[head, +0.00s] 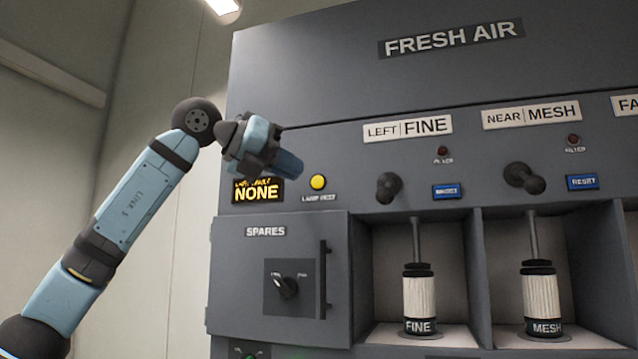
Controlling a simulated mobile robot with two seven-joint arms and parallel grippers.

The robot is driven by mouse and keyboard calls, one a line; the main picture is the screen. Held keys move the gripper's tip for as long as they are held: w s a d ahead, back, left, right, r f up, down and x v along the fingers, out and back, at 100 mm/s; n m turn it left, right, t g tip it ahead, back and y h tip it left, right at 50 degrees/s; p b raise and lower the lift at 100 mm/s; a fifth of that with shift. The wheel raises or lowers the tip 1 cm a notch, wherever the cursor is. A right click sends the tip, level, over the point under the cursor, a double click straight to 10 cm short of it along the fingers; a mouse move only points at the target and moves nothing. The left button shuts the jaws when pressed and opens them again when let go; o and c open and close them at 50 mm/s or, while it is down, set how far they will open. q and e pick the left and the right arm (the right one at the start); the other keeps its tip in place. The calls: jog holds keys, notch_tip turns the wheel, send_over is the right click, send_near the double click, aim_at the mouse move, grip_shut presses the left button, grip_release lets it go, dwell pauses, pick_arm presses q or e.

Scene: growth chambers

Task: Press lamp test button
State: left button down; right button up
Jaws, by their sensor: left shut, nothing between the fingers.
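The lamp test button (318,182) is a round yellow button on the grey panel, with a small white "LAMP TEST" label (318,198) under it. My left gripper (292,167) is at the upper left of the button, in front of the panel. Its fingers are shut with nothing between them, and in the picture their tips end a little short of the button. Whether the tips touch the panel cannot be told. The button is fully visible. My right gripper is not in view.
A lit display (257,191) reading "NONE" is left of the button. Below is a SPARES door (240,270) with a knob and vertical handle (323,280). Dark levers (388,187) stick out to the right, above bays with FINE (418,300) and MESH (541,298) cartridges.

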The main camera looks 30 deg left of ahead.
aim_at(318, 182)
pick_arm(q)
jog(key=shift+w, duration=0.1)
jog(key=shift+w+a+p, duration=0.35)
jog(key=shift+w+p, duration=0.25)
jog(key=shift+w, duration=0.8)
jog(key=shift+w+a+p, duration=0.35)
jog(key=shift+w+p, duration=0.2)
jog(key=shift+w, duration=0.9)
jog(key=shift+w+a+p, duration=0.35)
jog(key=shift+w+p, duration=0.25)
jog(key=shift+w, duration=0.8)
jog(key=shift+w, duration=0.15)
jog(key=shift+w+a, duration=0.1)
jog(key=shift+w, duration=0.15)
jog(key=shift+w+p, duration=0.3)
jog(key=shift+p, duration=0.2)
jog(key=shift+s, duration=0.1)
jog(key=shift+s+b, duration=0.4)
jog(key=shift+s, duration=0.25)
